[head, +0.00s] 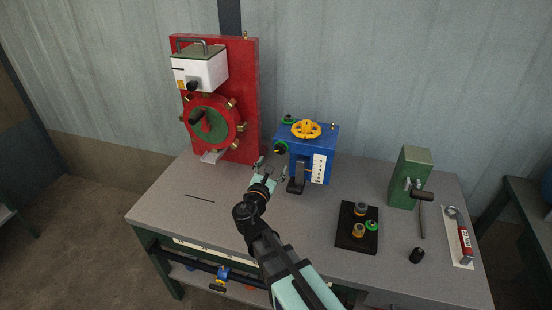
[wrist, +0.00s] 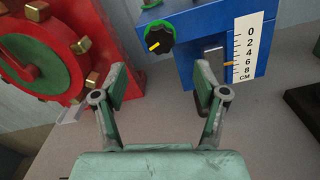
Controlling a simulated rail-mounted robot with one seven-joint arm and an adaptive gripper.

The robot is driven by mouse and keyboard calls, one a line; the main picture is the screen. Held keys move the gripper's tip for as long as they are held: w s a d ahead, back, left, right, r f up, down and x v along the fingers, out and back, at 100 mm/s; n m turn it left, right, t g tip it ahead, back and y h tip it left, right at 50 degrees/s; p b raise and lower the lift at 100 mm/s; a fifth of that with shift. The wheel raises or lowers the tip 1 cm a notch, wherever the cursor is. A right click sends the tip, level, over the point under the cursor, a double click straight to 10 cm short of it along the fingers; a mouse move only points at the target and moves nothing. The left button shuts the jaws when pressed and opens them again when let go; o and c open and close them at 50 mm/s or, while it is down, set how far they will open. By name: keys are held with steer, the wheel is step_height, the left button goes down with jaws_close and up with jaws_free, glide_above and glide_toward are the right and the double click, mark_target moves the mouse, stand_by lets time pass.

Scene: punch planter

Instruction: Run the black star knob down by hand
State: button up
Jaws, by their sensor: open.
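A black lobed knob (wrist: 158,38) with a green ring and a yellow pointer sits on the blue machine (head: 313,157). In the head view this knob (head: 280,149) is at the machine's left side. My gripper (head: 270,170) is open and empty, in front of and below the knob. In the wrist view my gripper (wrist: 160,82) has its fingers spread, with the knob beyond them and the fingers apart from it. A white scale (wrist: 246,50) marked 0 to 8 CM is on the blue machine's front, with a yellow pointer beside it.
A red machine (head: 246,105) with a red ring (head: 234,120) stands left of my gripper. A yellow handwheel (head: 306,129) tops the blue machine. A dark tray (head: 344,239) with knobs, a green block (head: 411,170) and a red-handled tool (head: 465,245) are right. The left front bench is mostly clear.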

steer(key=shift+v, duration=1.55)
steer(key=v, duration=0.7)
steer(key=shift+s, duration=0.2)
